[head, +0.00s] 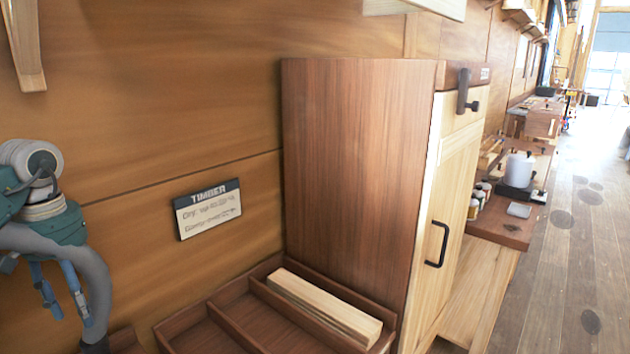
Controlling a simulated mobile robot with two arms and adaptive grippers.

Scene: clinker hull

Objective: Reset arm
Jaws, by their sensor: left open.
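My left arm comes in at the left edge of the head view, in front of the wooden wall. My left gripper (66,303) hangs with its blue fingers pointing down. The fingers are apart and nothing shows between them. A grey curved part of my arm passes just to the right of the fingers. My right gripper is not in view.
A wooden tray (222,327) with compartments holds a pale timber block (325,305). A tall cabinet (352,170) stands behind it. A TIMBER sign (208,209) hangs on the wall. A cluttered bench (508,228) lies beyond; the floor (572,265) at right is clear.

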